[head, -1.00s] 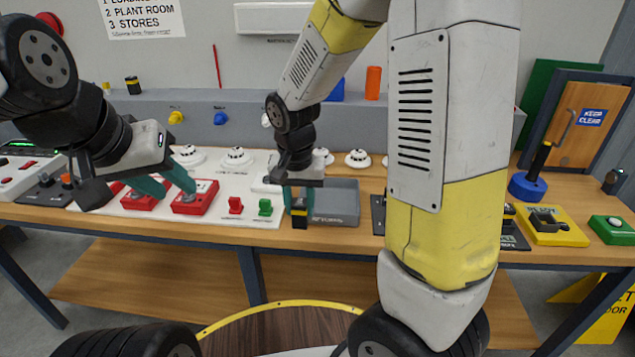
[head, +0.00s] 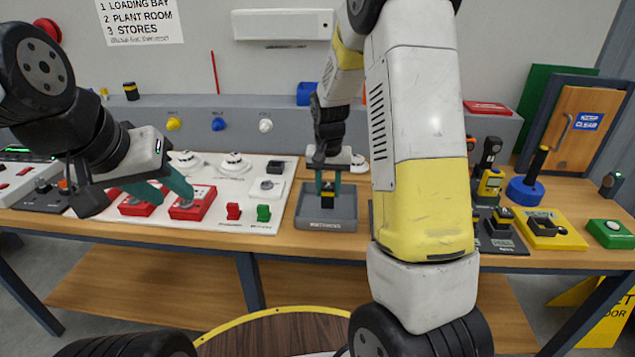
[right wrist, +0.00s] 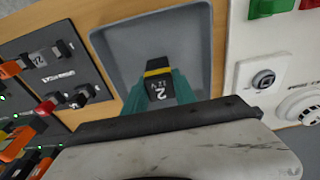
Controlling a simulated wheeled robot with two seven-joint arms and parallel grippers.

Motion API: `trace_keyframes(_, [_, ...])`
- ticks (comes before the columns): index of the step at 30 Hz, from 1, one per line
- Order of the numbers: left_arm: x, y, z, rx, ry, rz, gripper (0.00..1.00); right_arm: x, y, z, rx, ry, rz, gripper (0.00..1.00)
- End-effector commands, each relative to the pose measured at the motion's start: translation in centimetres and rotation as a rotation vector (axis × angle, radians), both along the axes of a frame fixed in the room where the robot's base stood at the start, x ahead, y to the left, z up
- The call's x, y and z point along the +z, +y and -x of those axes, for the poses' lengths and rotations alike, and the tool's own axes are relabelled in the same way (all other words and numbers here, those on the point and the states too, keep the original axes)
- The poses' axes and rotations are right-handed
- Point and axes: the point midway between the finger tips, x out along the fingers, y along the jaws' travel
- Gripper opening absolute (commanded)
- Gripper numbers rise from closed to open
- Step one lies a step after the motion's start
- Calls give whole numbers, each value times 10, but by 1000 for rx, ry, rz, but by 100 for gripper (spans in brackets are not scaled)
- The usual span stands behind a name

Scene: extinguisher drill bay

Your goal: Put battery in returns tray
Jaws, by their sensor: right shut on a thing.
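The battery (head: 327,200) is black with a yellow band. In the right wrist view the battery (right wrist: 158,82) shows a "2" and "12 V" label. My right gripper (head: 327,185) is shut on it, with a green finger on each side (right wrist: 160,95). It holds the battery over the inside of the grey returns tray (head: 308,221), which also shows in the right wrist view (right wrist: 120,50). I cannot tell whether the battery touches the tray floor. My left gripper (head: 168,190) has its green fingers apart and empty, above the red call-point boxes on the left.
A dark charger panel (right wrist: 50,60) lies on the tray's other side. A yellow box (head: 556,232) stands further right.

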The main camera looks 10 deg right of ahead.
Motion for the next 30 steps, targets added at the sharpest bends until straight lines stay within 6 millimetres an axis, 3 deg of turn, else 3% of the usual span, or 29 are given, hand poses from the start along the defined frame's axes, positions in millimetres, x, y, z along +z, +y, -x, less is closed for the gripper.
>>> trace_keyframes(3, [0, 0, 0, 0, 0, 0, 36, -15, 0, 0, 0, -1, 0, 0])
trace_keyframes(14, [0, 0, 0, 0, 0, 0, 36, -19, 0, -1, 0, -2, 0, 0])
trace_keyframes(15, [0, 0, 0, 0, 0, 0, 36, -19, 0, 0, 0, -2, 0, 38])
trace_keyframes(18, [0, 0, 0, 0, 0, 0, 36, -19, 0, 0, 0, -2, 0, 54])
trace_keyframes(30, [0, 0, 0, 0, 0, 0, 36, -11, 1, 0, 0, -4, -1, 54])
